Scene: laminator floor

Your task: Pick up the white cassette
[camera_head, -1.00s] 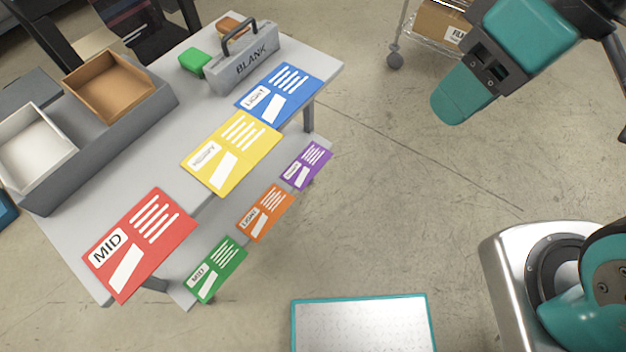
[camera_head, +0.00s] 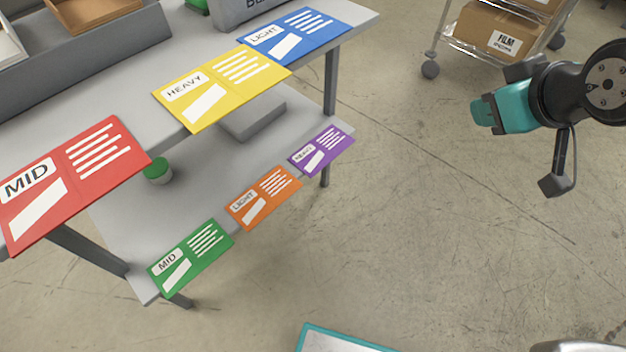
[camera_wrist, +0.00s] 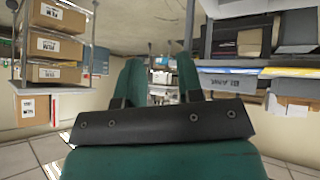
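A white open tray (camera_head: 8,48), which may be the white cassette, is cut off at the upper left edge of the head view. It sits in a grey holder beside a brown open tray (camera_head: 95,12) on the table top. My gripper (camera_head: 482,112) is far to the right of it, over open floor. In the wrist view my gripper (camera_wrist: 159,75) has its two teal fingers apart with nothing between them. I cannot make out the white tray in the wrist view.
The grey table (camera_head: 300,75) carries red, yellow and blue cards along its front edge. A lower shelf (camera_head: 200,205) has green, orange and purple cards, a grey block (camera_head: 253,120) and a green-topped item (camera_head: 158,171). A cart with film boxes (camera_head: 500,30) stands behind. The floor between is clear.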

